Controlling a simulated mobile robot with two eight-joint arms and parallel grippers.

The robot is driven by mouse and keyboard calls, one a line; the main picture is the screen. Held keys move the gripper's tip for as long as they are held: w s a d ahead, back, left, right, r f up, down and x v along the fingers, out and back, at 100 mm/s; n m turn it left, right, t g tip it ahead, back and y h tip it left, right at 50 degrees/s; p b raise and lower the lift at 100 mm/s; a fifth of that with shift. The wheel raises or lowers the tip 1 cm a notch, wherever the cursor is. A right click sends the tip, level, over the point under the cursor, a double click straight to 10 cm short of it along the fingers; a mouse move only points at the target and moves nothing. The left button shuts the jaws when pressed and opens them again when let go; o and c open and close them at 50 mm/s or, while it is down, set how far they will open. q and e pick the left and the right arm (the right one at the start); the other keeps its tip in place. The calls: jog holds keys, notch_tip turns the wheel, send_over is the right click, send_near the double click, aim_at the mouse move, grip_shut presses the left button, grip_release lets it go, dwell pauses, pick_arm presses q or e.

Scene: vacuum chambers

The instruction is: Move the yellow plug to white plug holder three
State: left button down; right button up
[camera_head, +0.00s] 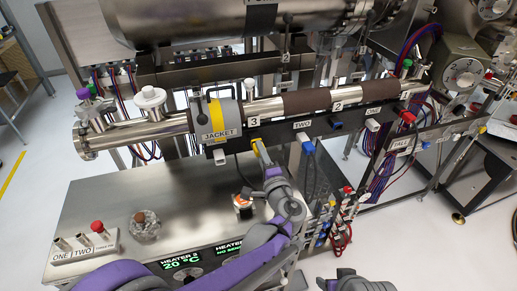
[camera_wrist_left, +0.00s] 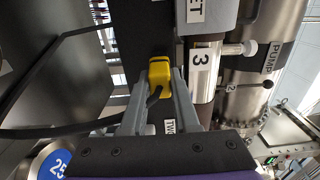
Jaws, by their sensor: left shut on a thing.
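The yellow plug (camera_head: 257,146) is at the dark rail under the chamber tube. In the left wrist view the yellow plug (camera_wrist_left: 159,73) sits between the fingertips of my left gripper (camera_wrist_left: 160,82), with a black cable trailing from it. My left gripper (camera_head: 260,152) is shut on the plug, close against the rail. I cannot tell whether the plug is seated in the rail. A white plug holder (camera_head: 219,157) is on the rail to the left, below the JACKET unit; its label is not readable. My right gripper (camera_head: 355,282) shows at the bottom edge; its jaw state is unclear.
Another white holder (camera_head: 373,125) is near the ONE label. A steel bench (camera_head: 95,200) lies below, with a labelled block (camera_head: 85,248) and a glass dish (camera_head: 145,226). Cables hang below the rail.

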pick_arm(q)
jog(key=shift+s, duration=0.15)
jog(key=shift+v, duration=2.9)
jog(key=s+a+f+b, duration=0.1)
jog(key=s+a+f, duration=0.15)
jog(key=a, duration=0.25)
jog(key=s+a+f+b, duration=0.2)
jog(key=s+a, duration=0.1)
jog(key=a, duration=0.3)
jog(key=shift+d+r+p+x, duration=0.15)
jog(key=shift+p+x, duration=0.05)
jog(key=shift+x, duration=1.1)
jog(key=shift+d+r+p+x, duration=0.1)
jog(key=shift+d+p+x, duration=0.1)
jog(key=shift+x, duration=1.05)
jog(key=shift+x, duration=1.4)
